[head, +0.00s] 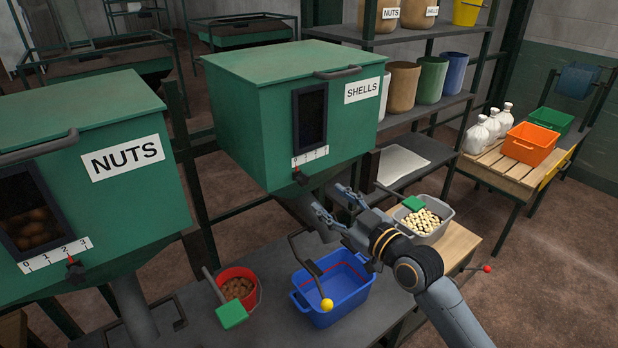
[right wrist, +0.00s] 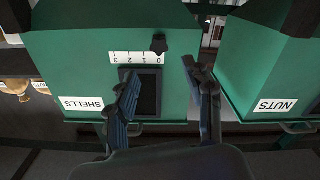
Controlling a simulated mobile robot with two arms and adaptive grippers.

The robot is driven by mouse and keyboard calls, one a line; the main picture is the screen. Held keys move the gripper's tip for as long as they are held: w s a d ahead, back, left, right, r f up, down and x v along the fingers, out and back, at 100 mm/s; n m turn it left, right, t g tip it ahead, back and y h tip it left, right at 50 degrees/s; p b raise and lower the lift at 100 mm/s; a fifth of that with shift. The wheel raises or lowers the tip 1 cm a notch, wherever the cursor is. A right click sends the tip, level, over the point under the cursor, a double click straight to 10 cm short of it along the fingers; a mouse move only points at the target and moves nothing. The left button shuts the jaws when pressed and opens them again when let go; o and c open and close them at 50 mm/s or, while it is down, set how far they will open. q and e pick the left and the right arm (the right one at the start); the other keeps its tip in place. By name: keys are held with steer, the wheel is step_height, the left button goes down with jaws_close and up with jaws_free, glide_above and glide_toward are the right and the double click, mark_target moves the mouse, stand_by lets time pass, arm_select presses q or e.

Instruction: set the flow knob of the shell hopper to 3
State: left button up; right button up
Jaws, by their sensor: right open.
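The green shell hopper (head: 290,100), labelled SHELLS, hangs in the middle of the head view. Its small dark flow knob (head: 300,177) sits below the left end of the white scale (head: 311,157). In the right wrist view, which is upside down, the knob (right wrist: 158,43) stands at the 0 of the scale (right wrist: 133,58). My right gripper (head: 328,202) is open and empty, just below and right of the knob in the head view. Its fingers (right wrist: 157,70) point towards the hopper front, one on each side of the knob, apart from it. My left gripper is not in view.
The NUTS hopper (head: 80,170) stands at left with its own knob (head: 75,268). Below are a blue bin (head: 340,300), a red bucket (head: 238,288) and a grey tub (head: 425,233) of pale pieces. A yellow-tipped lever (head: 326,305) hangs over the blue bin.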

mark_target(305, 181)
steer(key=p+x, duration=0.1)
steer(key=x, duration=0.6)
steer(key=shift+w+a, duration=0.25)
steer(key=shift+w, duration=0.05)
steer(key=shift+w+a+p, duration=0.3)
steer(key=shift+w, duration=0.2)
jaws_close()
